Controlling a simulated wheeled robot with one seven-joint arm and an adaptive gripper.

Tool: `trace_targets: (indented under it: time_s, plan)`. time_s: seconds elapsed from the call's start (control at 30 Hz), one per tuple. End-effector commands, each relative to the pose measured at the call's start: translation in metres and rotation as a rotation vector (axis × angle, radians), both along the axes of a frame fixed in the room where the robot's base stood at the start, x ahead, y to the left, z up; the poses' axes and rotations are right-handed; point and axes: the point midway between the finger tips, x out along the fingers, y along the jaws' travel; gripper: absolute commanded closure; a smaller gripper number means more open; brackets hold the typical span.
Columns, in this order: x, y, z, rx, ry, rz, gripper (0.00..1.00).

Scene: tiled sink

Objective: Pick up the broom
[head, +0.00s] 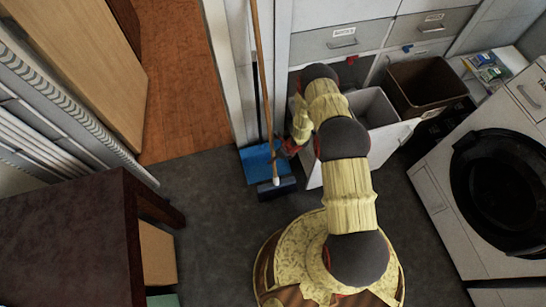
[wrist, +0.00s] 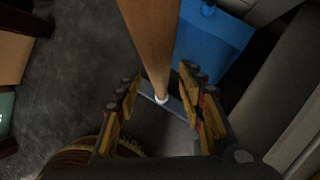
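The broom has a long wooden handle (head: 263,85) leaning upright by the white door frame, and a dark head (head: 277,188) on the floor. In the wrist view the handle (wrist: 152,45) comes down from the top to a white collar above the broom head. My gripper (head: 287,149) is close beside the lower handle in the head view. In the wrist view my gripper (wrist: 160,77) has its two fingers spread apart, with the handle lined up between their tips. I see no finger clearly touching the handle. Part of the broom head is hidden behind the fingers.
A blue dustpan (head: 257,167) stands right behind the broom head. An open white drawer bin (head: 375,108) and a brown bin (head: 425,85) are to the right, near a washing machine (head: 495,185). A dark table (head: 75,240) is at left. Grey floor (head: 215,230) between is clear.

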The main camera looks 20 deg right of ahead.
Motion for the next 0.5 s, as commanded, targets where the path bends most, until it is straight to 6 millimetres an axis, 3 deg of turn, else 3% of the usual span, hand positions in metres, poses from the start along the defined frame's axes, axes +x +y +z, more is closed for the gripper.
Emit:
trace_targets:
  time_s: [0.5]
  plan:
    - [-0.0001,-0.0001,0.0003,0.0,0.0,0.001,0.9]
